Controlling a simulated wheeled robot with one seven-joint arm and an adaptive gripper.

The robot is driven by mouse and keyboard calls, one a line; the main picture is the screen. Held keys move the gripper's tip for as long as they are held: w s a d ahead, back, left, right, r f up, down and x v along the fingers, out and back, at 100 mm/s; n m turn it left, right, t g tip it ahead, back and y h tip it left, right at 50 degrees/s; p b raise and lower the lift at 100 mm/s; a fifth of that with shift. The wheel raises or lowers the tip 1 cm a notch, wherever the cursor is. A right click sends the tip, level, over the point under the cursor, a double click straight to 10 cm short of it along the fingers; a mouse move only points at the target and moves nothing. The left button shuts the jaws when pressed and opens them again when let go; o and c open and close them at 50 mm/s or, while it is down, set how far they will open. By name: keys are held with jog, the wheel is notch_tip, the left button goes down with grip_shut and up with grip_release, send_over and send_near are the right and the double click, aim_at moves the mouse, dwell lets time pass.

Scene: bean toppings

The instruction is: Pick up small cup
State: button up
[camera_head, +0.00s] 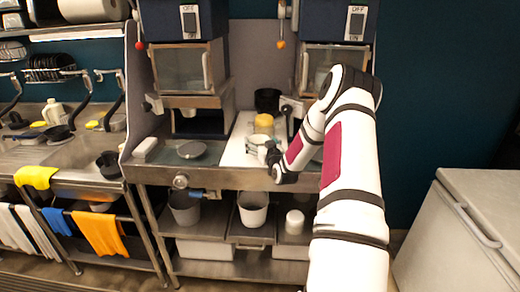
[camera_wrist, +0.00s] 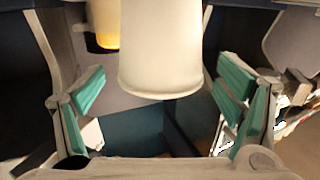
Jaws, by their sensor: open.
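A small white cup (camera_wrist: 162,50) fills the top middle of the wrist view, with its lower edge in full sight and its upper end cut off by the frame. In the head view the white cup (camera_head: 257,141) stands on a white board (camera_head: 236,152) on the metal counter, partly hidden by my gripper (camera_head: 270,158). In the wrist view my gripper (camera_wrist: 160,108) is open, one teal-padded finger on each side of the cup. Gaps show between the pads and the cup. I cannot tell how deep the cup sits between the fingers.
A yellow container (camera_head: 264,120) stands just behind the cup, with a black container (camera_head: 267,98) behind that. Machines (camera_head: 181,68) rise behind the counter. White buckets (camera_head: 253,212) sit on the shelf below.

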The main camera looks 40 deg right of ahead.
jog(key=shift+w+d, duration=0.1)
jog(key=shift+w, duration=0.15)
jog(key=c, duration=0.8)
jog(key=shift+c, duration=0.2)
